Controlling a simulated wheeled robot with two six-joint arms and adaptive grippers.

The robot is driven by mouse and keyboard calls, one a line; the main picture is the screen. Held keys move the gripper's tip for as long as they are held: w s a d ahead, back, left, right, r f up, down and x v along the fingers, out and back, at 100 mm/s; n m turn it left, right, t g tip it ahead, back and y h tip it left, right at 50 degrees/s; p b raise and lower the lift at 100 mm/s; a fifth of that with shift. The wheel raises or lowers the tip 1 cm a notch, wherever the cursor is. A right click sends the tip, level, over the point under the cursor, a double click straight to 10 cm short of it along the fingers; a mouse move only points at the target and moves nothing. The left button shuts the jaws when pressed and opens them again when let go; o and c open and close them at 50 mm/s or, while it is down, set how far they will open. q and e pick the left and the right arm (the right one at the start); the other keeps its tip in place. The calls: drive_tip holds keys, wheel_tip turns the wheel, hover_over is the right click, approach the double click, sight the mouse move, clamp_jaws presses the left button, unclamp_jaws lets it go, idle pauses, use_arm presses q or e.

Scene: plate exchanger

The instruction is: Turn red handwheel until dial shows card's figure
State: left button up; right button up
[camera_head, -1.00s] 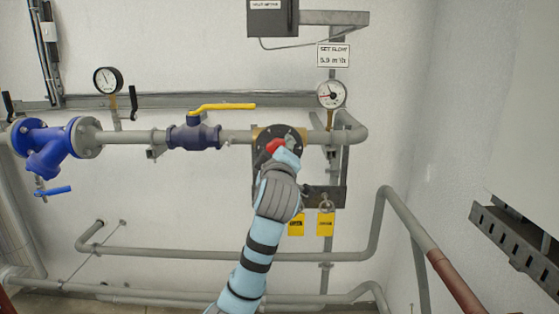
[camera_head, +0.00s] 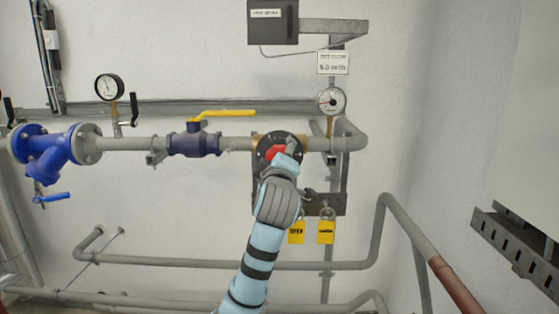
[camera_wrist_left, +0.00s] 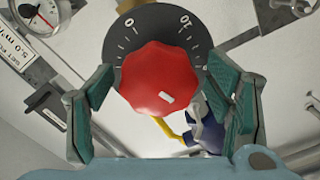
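The red handwheel (camera_wrist_left: 158,80) fills the middle of the left wrist view, in front of a dark numbered disc (camera_wrist_left: 158,22). In the head view the handwheel (camera_head: 276,152) is partly hidden by my left gripper (camera_head: 287,163). My left gripper (camera_wrist_left: 160,100) has one finger on each side of the handwheel, with what look like narrow gaps. The round dial (camera_head: 331,100) is to the upper right; its needle is too small to read surely. The card (camera_head: 333,62) above it seems to read 5.0, as it does in the wrist view (camera_wrist_left: 12,45). My right gripper is out of view.
A blue valve with a yellow lever (camera_head: 222,114) is on the pipe left of the handwheel. Two yellow tags (camera_head: 297,232) hang below on a bracket. Another gauge (camera_head: 109,87) is at the left, and a lower pipe (camera_head: 200,261) runs underneath.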

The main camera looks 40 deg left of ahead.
use_arm(q)
drive_tip(key=shift+s+d, duration=0.1)
drive_tip(key=shift+s, duration=0.05)
drive_tip(key=v, duration=1.1)
drive_tip(key=shift+s+d, duration=0.25)
drive_tip(key=shift+d, duration=0.05)
drive_tip(key=shift+a, duration=0.15)
